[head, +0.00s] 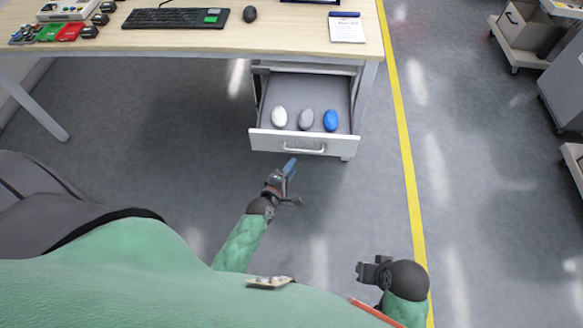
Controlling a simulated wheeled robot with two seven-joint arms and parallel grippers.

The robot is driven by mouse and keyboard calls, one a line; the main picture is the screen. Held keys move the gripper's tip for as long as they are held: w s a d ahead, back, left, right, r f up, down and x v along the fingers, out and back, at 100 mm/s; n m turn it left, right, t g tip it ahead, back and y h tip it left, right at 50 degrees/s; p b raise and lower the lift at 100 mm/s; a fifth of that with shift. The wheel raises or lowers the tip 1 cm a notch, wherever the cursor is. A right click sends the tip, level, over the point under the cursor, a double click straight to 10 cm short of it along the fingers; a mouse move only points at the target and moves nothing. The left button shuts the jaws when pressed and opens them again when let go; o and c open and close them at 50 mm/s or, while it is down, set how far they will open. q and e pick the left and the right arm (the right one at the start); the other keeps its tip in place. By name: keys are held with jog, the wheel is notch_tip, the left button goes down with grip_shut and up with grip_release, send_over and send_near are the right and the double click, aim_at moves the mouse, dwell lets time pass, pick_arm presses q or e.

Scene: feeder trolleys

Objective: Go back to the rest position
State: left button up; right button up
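My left gripper (293,184) is in front of the open desk drawer, over the floor. Its two fingers are spread apart with nothing visible between them. My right gripper (368,270) is at the lower right, close to my body. It is seen end-on, and I cannot tell whether it is open or shut. The drawer (265,139) is pulled out and holds a white (280,117), a grey (306,120) and a blue (331,120) rounded object in a row. The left gripper is apart from the drawer front and its handle.
The wooden desk (280,38) carries a keyboard (175,18), a mouse (250,14), a notepad (347,29) and small coloured items at the left. A grey chair (40,205) is at left. A yellow floor line (405,140) runs at right. Trolleys (518,42) stand farther right.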

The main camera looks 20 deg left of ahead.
jog(key=shift+r, duration=0.25)
jog(key=shift+a, duration=0.1)
